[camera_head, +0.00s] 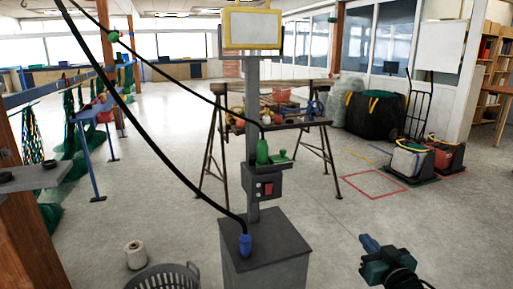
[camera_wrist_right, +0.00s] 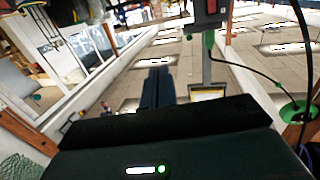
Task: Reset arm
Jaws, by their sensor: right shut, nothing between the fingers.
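My right gripper (camera_head: 369,243) is at the lower right of the head view, its blue fingers together and empty. It points up and to the left, over open floor to the right of the grey stand (camera_head: 265,250). In the right wrist view the closed fingers (camera_wrist_right: 156,88) stick out past the dark gripper body, and the room appears upside down. Nothing is between or touching the fingers. My left gripper is not in view.
The stand carries a box with a red switch (camera_head: 268,188), a green plug (camera_head: 262,152) and a blue plug (camera_head: 245,246) on a black cable. A twine spool (camera_head: 135,255) and a grey basket (camera_head: 163,278) are left. Floor around my right gripper is clear.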

